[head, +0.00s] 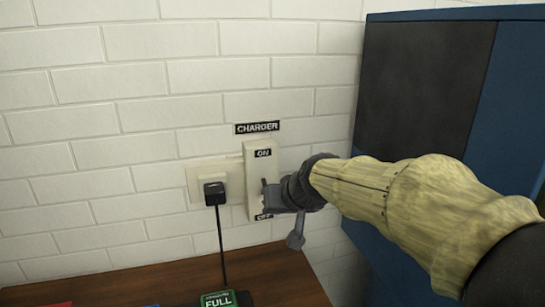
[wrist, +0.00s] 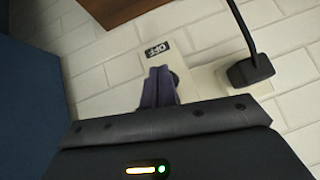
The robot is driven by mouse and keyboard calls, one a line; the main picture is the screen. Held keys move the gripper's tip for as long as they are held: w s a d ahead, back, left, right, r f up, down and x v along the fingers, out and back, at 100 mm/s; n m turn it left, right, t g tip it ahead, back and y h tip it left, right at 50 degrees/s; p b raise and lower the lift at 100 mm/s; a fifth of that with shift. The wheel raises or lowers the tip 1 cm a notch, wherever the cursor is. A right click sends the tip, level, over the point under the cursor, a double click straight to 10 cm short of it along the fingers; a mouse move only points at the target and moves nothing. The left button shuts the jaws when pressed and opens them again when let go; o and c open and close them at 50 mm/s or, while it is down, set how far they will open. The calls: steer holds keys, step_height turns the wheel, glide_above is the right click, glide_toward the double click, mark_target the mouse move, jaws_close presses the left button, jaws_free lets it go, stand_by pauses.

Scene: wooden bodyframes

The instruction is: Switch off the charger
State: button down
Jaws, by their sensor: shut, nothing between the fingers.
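The charger switch plate (head: 259,168) is a pale upright panel on the brick wall, with an ON label (head: 263,153) at its top and an OFF label (head: 263,217) at its bottom. A CHARGER sign is above it. My gripper (head: 268,196) is shut and empty, in front of the plate's lower half, just above the OFF label. In the wrist view the closed fingers (wrist: 158,88) point at the plate (wrist: 152,64) close to the OFF label (wrist: 157,48). The switch lever is mostly hidden by my fingers; I cannot tell its position or whether they touch it.
A black plug (head: 214,193) sits in a pale socket left of the switch, its cord hanging to a wooden table (head: 270,275). A device with a green FULL display (head: 217,299) is on the table. A blue cabinet (head: 425,80) stands close on the right.

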steer(key=s+d+r+p, duration=0.1)
steer(key=s+d+p, duration=0.1)
steer(key=s, duration=0.3)
steer(key=s+d+r+p, duration=0.2)
steer(key=s+d, duration=0.1)
steer(key=s, duration=0.3)
steer(key=shift+s+d, duration=0.25)
steer(key=shift+d, duration=0.05)
stand_by(0.4)
